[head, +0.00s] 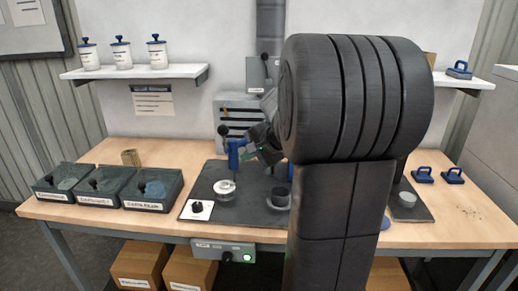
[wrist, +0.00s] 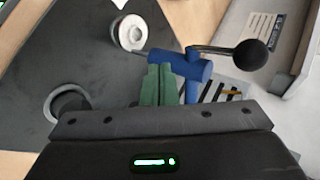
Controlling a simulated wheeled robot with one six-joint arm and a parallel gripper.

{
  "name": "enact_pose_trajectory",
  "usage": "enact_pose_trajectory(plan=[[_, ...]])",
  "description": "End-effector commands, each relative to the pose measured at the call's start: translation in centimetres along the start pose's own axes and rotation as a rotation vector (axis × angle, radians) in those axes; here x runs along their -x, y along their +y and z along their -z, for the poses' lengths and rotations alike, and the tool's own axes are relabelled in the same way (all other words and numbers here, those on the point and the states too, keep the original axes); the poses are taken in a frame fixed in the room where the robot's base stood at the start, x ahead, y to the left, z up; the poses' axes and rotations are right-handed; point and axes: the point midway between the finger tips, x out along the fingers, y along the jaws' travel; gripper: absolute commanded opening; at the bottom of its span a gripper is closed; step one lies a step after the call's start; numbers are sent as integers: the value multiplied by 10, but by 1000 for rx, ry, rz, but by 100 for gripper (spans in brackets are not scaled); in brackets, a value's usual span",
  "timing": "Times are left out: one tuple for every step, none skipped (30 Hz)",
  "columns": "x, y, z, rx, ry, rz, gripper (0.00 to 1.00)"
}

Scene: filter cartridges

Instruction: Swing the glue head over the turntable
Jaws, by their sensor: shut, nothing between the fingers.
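The blue glue head (head: 236,152) stands at the back of the dark work mat, just behind the turntable (head: 225,189), which bears a pale round part. In the wrist view the glue head (wrist: 190,66) has a thin metal rod ending in a black ball knob (wrist: 255,53), and its other end points towards the pale round part (wrist: 130,32). My gripper (head: 250,155) is shut and empty, its green fingertips (wrist: 158,85) right beside the blue body. I cannot tell whether they touch it. My arm hides part of the bench.
Three dark bins (head: 105,185) stand at the left of the bench. A dark cup (head: 279,197) stands on the mat (head: 250,216) right of the turntable. A grey slotted box (head: 238,108) is behind. Blue-handled tools (head: 453,176) lie at the right.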

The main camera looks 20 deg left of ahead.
Motion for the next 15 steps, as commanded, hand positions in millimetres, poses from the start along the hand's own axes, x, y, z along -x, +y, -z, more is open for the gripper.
enact_pose_trajectory(plan=[[-8, -4, -1, 1, -3, -1, 0], [-11, -9, -1, 3, -3, -1, 0], [-15, -14, 0, 3, -1, 0, 0], [-18, -16, 0, 2, -2, -1, 0], [-20, -18, 0, 3, -2, -2, 0], [-23, -21, 0, 3, -2, -1, 0], [-25, -23, 0, 3, -1, -1, 0], [-26, -25, 0, 2, 0, 0, 0], [-28, -26, 0, 1, 0, 0, 0], [-29, -27, 0, 1, 1, 0, 0], [-30, -28, 0, 1, 1, 0, 0], [-30, -28, 0, 0, 1, 0, 0], [-31, -28, 0, 0, 1, 0, 0], [-31, -28, 0, 0, 1, 0, 0], [-31, -28, 0, 0, 1, 0, 0]])
